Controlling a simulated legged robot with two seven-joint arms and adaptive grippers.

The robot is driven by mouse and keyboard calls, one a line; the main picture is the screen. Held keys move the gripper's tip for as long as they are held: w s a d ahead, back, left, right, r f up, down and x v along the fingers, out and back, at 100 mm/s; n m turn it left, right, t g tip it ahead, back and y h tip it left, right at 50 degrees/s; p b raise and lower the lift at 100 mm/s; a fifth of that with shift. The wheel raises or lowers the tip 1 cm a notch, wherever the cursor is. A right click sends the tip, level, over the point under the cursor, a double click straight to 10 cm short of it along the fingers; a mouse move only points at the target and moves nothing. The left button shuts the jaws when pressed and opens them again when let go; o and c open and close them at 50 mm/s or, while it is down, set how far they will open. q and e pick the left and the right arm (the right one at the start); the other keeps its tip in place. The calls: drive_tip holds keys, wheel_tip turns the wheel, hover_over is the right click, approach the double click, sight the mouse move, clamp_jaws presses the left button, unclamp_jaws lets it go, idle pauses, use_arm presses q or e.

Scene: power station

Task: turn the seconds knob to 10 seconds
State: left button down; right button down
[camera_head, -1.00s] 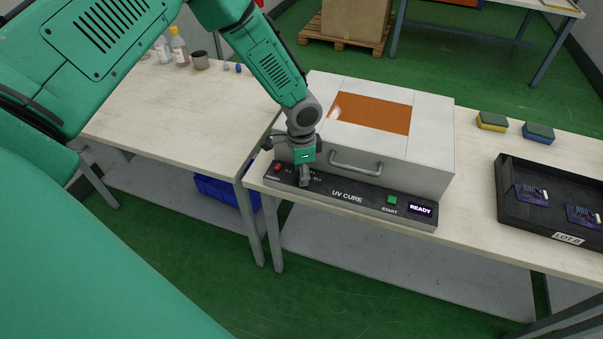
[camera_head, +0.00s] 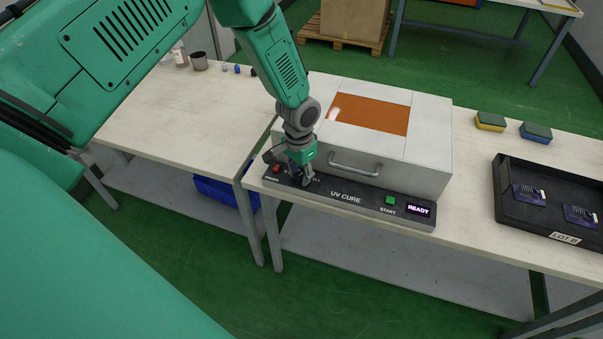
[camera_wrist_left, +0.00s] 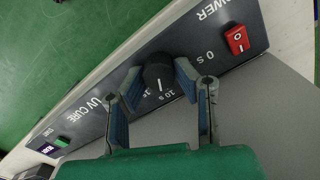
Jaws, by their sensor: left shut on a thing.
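The seconds knob (camera_wrist_left: 158,72) is a black round knob with a white pointer line on the UV CURE front panel (camera_head: 345,197). In the left wrist view the pointer faces the printed mark that seems to read 10 s; the 0 s mark is to the right and another mark, partly hidden, to the left. My left gripper (camera_head: 307,180) is at the left end of the panel, with its fingers shut on either side of the knob; it also shows in the left wrist view (camera_wrist_left: 157,74). In the head view the gripper hides the knob. My right gripper is not in view.
A red power switch (camera_wrist_left: 236,39) is close beside the knob. The green START button (camera_head: 390,200) and READY display (camera_head: 418,210) are at the panel's right end. The drawer handle (camera_head: 355,164) sticks out above the panel. A black tray (camera_head: 545,227) stands at the right.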

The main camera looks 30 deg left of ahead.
sight(298, 175)
use_arm(q)
drive_tip(key=shift+s+a+f+n, duration=0.15)
drive_tip(key=shift+s+n, duration=0.15)
drive_tip(key=shift+n, duration=0.4)
drive_tip(key=shift+s+f, duration=0.1)
drive_tip(key=c, duration=1.3)
unclamp_jaws()
drive_tip(key=shift+o, duration=0.2)
drive_tip(key=shift+w+r, duration=0.25)
drive_tip(key=shift+r, duration=0.1)
wheel_tip(298, 175, up, 11)
drive_tip(key=shift+r, duration=0.2)
drive_tip(key=shift+a, duration=0.1)
